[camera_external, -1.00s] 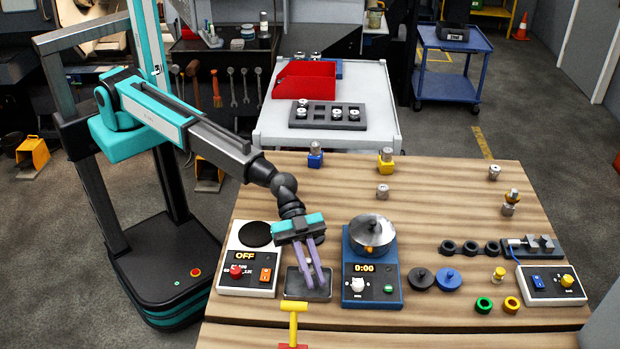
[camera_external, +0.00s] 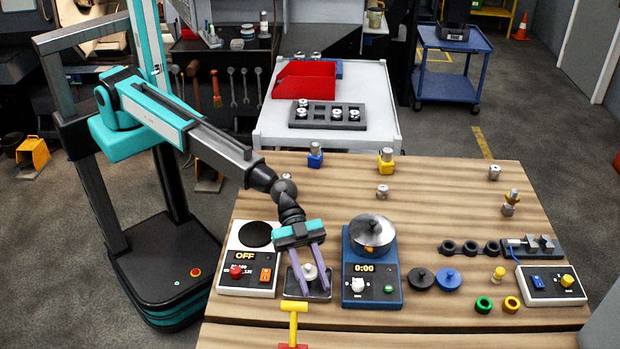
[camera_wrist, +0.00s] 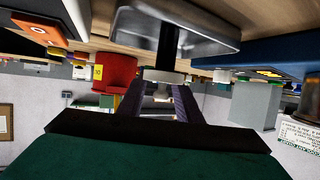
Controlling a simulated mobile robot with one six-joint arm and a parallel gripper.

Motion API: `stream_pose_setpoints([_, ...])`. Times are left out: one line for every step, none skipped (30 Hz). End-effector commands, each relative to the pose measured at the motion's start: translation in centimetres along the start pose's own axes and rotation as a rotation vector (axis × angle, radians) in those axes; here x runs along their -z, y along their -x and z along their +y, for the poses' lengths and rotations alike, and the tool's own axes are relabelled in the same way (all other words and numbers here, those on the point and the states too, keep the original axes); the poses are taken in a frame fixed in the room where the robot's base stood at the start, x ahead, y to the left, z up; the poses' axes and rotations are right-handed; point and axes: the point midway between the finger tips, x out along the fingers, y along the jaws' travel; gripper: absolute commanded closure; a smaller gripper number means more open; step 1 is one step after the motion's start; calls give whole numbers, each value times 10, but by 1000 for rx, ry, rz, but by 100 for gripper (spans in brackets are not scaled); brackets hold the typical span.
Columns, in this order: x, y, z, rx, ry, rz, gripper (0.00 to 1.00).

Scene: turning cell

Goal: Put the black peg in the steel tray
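The black peg (camera_wrist: 167,45) stands in the steel tray (camera_wrist: 215,32) in the wrist view, which is upside down. Its pale cap (camera_external: 309,271) shows in the external view, while its dark body is hard to make out there. The tray (camera_external: 292,291) lies at the table's front, between the two control boxes. My gripper (camera_external: 314,290) is over the tray with its purple fingers spread, one on each side of the cap. A gap shows between cap and fingers in the external view.
A white box (camera_external: 250,286) reading OFF stands left of the tray. A blue box (camera_external: 372,296) with a lidded pot (camera_external: 371,234) stands close on its right. A yellow T-handle (camera_external: 293,318) is just in front. The table's middle is mostly clear.

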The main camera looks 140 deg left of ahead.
Motion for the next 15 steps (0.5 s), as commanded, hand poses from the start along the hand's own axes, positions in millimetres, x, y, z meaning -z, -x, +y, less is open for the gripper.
stream_pose_setpoints([0, 0, 0, 0, 0, 0, 69])
stream_pose_setpoints([0, 0, 0, 0, 0, 0, 69])
stream_pose_setpoints([0, 0, 0, 0, 0, 0, 69])
stream_pose_setpoints([0, 0, 0, 0, 0, 0, 69])
stream_pose_setpoints([0, 0, 0, 0, 0, 0, 69])
stream_pose_setpoints([0, 0, 0, 0, 0, 0, 69])
stream_pose_setpoints([0, 0, 0, 0, 0, 0, 69])
stream_pose_setpoints([0, 0, 0, 0, 0, 0, 69])
stream_pose_setpoints([0, 0, 0, 0, 0, 0, 69])
stream_pose_setpoints([1, 0, 0, 0, 0, 0, 69])
stream_pose_setpoints([1, 0, 0, 0, 0, 0, 69])
stream_pose_setpoints([2, 1, 0, 0, 0, 0, 69])
stream_pose_setpoints([2, 1, 0, 0, 0, 0, 69])
stream_pose_setpoints([3, 1, 0, 0, 1, 0, 69])
stream_pose_setpoints([4, 2, 0, 0, 1, 0, 69])
